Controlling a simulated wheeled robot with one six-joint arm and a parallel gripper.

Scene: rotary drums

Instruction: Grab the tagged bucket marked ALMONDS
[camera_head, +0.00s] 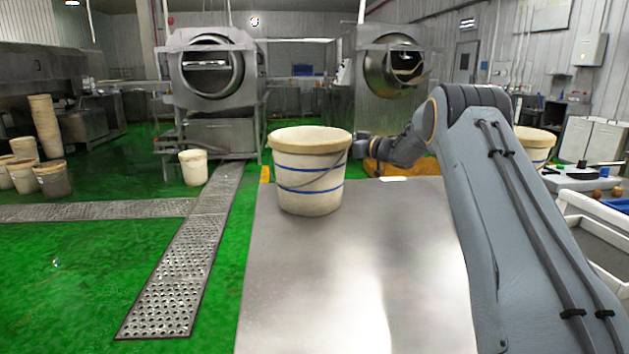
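A cream bucket (309,176) with blue bands and a wire handle stands upright on the metal table (350,275), near its far left corner. I can read no ALMONDS marking on it. Another cream bucket (533,141) is partly hidden behind my arm at the right; no marking shows on it either. A small orange tag (265,174) is at the table's far left corner, and a white card (393,179) lies at the far edge. My gripper (361,148) is just right of the near bucket's rim, seemingly behind it. Its fingers cannot be made out.
A white bucket (193,167) stands on the green floor by the left drum machine (211,75). Several more buckets (52,179) stand at far left. A second drum (391,70) is behind the table. The table's near part is clear. A cluttered bench (590,180) is at right.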

